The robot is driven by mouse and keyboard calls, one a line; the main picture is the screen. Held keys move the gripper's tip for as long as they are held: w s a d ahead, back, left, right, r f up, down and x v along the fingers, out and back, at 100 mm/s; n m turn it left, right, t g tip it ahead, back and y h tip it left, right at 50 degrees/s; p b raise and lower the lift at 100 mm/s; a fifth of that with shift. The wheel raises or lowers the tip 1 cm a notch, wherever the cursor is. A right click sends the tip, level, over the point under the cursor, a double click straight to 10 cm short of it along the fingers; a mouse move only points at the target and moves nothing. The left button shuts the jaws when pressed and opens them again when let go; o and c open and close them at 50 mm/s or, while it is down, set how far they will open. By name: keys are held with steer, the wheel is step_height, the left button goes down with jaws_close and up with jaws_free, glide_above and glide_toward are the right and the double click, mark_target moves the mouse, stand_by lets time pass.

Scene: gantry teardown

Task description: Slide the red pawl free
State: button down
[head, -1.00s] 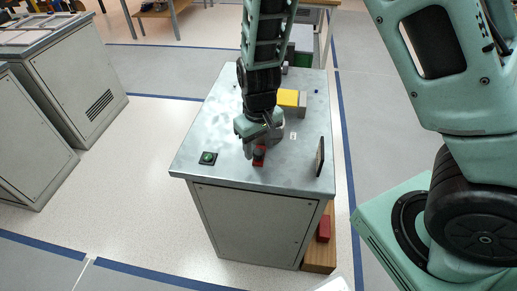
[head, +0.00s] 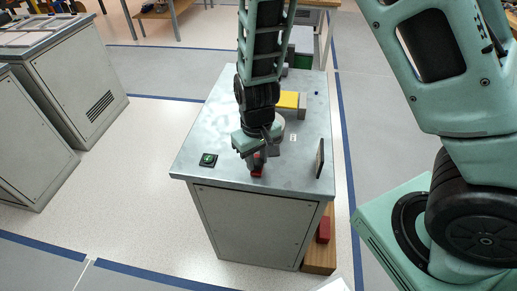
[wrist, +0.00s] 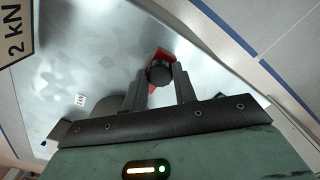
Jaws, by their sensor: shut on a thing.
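The red pawl (head: 257,172) is on the metal bench top near its front edge, partly hidden under my gripper (head: 258,158). In the wrist view the red pawl (wrist: 161,54) shows behind a dark round knob (wrist: 160,73). My gripper (wrist: 160,82) has one finger on each side of this knob and is shut on it. The pawl looks low against the bench surface; whether it touches the surface cannot be told.
A green button on a black base (head: 208,160) is to the left, and an upright dark plate (head: 320,158) to the right. A yellow block (head: 288,99) and a grey block (head: 302,106) are behind.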

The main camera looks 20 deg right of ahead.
mark_target(256, 164)
steer(key=shift+s+a, duration=0.2)
steer(key=shift+s, duration=0.05)
steer(key=c, duration=1.1)
jaws_free()
step_height(256, 164, up, 18)
steer(key=p, duration=0.2)
steer(key=shift+f, duration=0.25)
